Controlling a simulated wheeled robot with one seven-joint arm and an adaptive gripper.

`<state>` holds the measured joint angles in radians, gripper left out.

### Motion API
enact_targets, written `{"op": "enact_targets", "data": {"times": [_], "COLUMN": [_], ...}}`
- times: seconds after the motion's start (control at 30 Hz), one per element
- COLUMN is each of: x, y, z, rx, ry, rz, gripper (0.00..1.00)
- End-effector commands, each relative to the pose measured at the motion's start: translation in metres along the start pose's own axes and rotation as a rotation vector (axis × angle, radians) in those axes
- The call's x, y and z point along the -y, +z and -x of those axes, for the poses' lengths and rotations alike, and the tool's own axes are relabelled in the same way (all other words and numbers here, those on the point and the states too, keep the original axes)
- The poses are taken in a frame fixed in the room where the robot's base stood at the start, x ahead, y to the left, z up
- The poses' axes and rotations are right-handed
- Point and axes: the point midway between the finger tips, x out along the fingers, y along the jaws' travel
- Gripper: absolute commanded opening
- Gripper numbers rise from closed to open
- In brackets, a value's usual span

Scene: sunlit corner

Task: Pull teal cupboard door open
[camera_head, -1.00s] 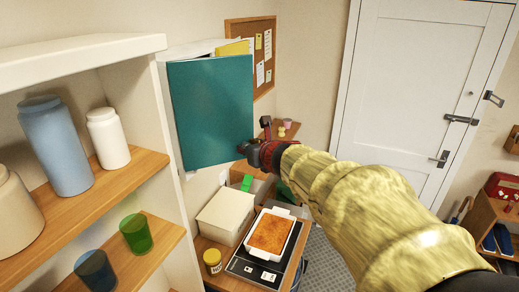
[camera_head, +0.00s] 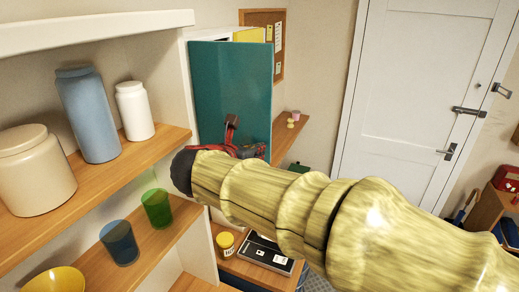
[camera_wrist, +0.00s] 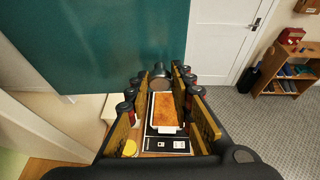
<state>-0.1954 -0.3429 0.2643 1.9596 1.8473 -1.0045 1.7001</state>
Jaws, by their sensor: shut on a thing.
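The teal cupboard door (camera_head: 225,85) is a flat panel on the white wall cupboard (camera_head: 212,35), whose top shows behind the door's upper edge. How far it stands open is hard to tell. In the wrist view the door (camera_wrist: 90,45) fills the upper left. My gripper (camera_head: 247,151) is at the door's lower right corner, partly hidden by my arm. In the wrist view my gripper (camera_wrist: 160,80) is shut on a dark rounded knob (camera_wrist: 159,72) near that corner. The cupboard's inside is hidden.
A shelf unit (camera_head: 95,190) with jars and cups is close at the left, beside my arm.

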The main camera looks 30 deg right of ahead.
Motion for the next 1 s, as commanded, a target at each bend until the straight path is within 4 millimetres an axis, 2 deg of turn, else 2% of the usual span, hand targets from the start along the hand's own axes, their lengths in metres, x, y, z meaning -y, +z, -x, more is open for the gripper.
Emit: {"op": "enact_targets", "data": {"times": [0.33,0.9,0.93,1.0], "x": [-0.01,-0.01,-0.01,-0.01], "y": [-0.009,-0.009,-0.009,-0.009], "z": [0.022,0.026,0.026,0.026], "rx": [0.002,0.002,0.002,0.002], "ry": [-0.117,-0.145,-0.145,-0.145], "rz": [-0.048,-0.061,-0.061,-0.061], "gripper": [0.0,0.0,0.24,0.28]}}
